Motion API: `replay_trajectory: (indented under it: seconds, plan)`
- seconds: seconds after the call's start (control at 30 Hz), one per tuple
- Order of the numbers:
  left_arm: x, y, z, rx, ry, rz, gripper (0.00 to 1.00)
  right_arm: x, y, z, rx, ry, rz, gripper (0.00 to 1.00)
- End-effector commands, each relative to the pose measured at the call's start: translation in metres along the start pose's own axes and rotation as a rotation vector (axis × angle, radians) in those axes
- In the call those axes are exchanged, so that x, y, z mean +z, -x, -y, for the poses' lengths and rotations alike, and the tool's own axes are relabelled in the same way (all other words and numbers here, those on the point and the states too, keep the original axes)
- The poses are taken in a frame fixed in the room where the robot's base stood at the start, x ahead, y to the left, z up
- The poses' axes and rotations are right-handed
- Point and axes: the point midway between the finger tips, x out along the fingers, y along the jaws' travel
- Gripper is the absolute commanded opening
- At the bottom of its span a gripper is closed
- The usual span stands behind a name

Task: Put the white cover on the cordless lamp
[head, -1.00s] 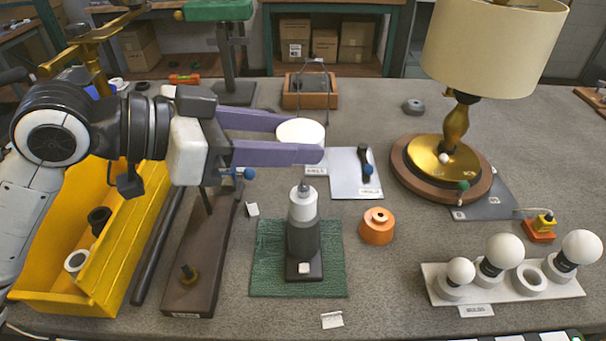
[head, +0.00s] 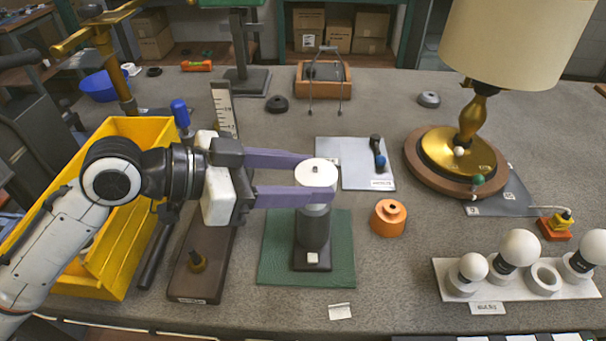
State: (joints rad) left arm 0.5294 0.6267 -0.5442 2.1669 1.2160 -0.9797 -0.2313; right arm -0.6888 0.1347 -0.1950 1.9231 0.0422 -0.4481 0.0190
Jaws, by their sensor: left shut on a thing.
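The white cover (head: 316,174) is a short white cylinder held between the two purple fingers of my left gripper (head: 320,180), which is shut on it. The cordless lamp (head: 314,230) stands upright on the green mat (head: 275,262), with its dark grey body and base showing below the cover. The cover is around the lamp's top, and a small tip shows at the middle of the cover's upper face. The lamp's white upper part is hidden by the cover and the near finger. I cannot tell whether the cover rests fully down. My right gripper is not in view.
An orange round part (head: 388,218) stands just right of the mat. A brass table lamp (head: 470,150) stands at the right, behind a white bulb rack (head: 520,282). A yellow bin (head: 125,240) and a brown stand (head: 200,265) are at the left, under my left arm.

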Motion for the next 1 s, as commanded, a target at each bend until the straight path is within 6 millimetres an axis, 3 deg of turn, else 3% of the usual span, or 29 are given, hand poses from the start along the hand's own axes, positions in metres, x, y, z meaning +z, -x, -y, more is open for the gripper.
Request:
replay_trajectory:
  seconds: [0.2,0.23,0.33,0.7,0.87,1.0]
  plan:
    - [0.004,-0.002,0.000,0.000,0.001,0.000,0.26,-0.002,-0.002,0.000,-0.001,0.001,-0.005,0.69]
    - [0.003,-0.001,0.000,0.000,0.000,0.000,0.52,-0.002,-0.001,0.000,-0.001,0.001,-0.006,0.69]
    - [0.002,-0.001,0.000,0.000,0.000,0.000,0.66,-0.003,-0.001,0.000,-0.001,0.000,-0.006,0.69]
    - [-0.001,0.003,0.001,-0.002,-0.001,0.000,0.66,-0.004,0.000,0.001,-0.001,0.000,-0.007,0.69]
    - [0.001,0.028,0.002,-0.005,-0.002,0.003,0.66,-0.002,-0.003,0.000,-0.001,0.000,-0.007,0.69]
    - [0.002,0.060,0.001,-0.006,-0.002,0.005,0.66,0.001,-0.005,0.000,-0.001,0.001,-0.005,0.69]
